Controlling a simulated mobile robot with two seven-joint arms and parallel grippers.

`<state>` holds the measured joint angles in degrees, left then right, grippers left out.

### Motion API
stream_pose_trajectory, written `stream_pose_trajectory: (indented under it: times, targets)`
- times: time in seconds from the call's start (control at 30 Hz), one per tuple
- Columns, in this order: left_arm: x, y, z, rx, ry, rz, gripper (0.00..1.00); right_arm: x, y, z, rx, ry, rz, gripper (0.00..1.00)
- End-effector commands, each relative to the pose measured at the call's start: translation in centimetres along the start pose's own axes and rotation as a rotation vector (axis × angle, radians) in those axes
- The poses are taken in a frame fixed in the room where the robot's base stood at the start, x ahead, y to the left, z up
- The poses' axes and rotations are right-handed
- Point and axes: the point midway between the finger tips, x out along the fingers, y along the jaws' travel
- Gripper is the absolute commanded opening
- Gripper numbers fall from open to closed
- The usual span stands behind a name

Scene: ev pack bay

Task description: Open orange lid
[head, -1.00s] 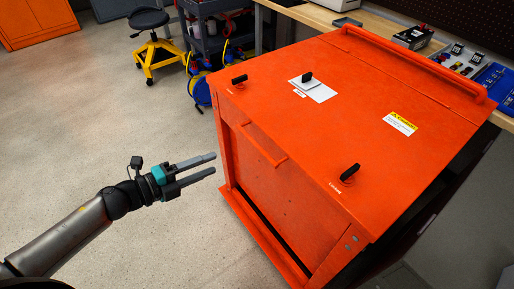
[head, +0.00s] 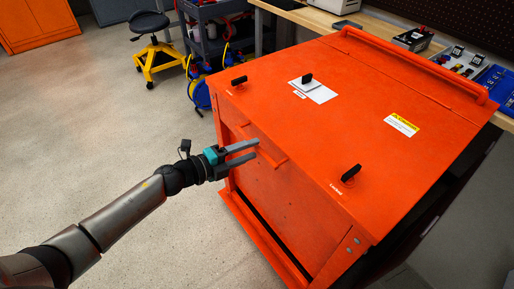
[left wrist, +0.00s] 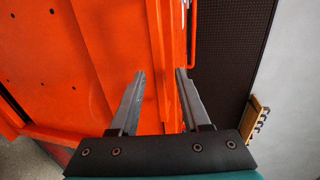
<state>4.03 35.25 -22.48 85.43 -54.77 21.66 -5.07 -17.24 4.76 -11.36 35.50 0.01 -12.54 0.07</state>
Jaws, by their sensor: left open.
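The orange lid (head: 340,100) lies flat and closed on top of the large orange box (head: 280,190) in the head view. An orange handle bar (head: 272,152) sticks out from the lid's front side. My left gripper (head: 256,149) is open and empty, its fingertips close to this bar; I cannot tell whether they touch it. In the left wrist view, the open fingers (left wrist: 160,73) are apart in front of orange panels. Black knobs stand on the lid at the left corner (head: 239,80), the middle (head: 307,77) and the near corner (head: 350,173). My right gripper is out of view.
A workbench (head: 385,24) with small parts and blue trays (head: 494,78) stands behind the box. A grey cart (head: 215,40) and a yellow-legged stool (head: 155,45) stand at the back left. The floor left of the box is clear.

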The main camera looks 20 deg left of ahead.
Motion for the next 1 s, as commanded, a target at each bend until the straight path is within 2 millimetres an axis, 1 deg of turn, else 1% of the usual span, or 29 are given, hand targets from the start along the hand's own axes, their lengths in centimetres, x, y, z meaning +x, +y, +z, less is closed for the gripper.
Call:
stream_pose_trajectory:
  times: [0.03,0.1,0.23,0.4,0.63,1.0]
  targets:
    - [0.8,0.0,0.0,0.001,0.000,-0.002,0.47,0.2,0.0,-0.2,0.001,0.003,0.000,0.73]
    - [1.6,0.0,0.0,0.001,-0.001,-0.001,0.47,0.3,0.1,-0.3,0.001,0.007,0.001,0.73]
    - [2.5,0.0,0.0,0.000,0.000,-0.001,0.47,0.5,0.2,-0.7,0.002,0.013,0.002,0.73]
    - [3.0,0.0,0.0,0.001,0.000,0.000,0.47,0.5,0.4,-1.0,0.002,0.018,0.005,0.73]
    - [3.0,0.0,0.0,0.000,0.001,0.000,0.46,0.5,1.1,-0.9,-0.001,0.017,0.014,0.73]
    - [3.0,0.0,0.0,0.000,0.000,0.001,0.04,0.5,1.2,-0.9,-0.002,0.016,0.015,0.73]
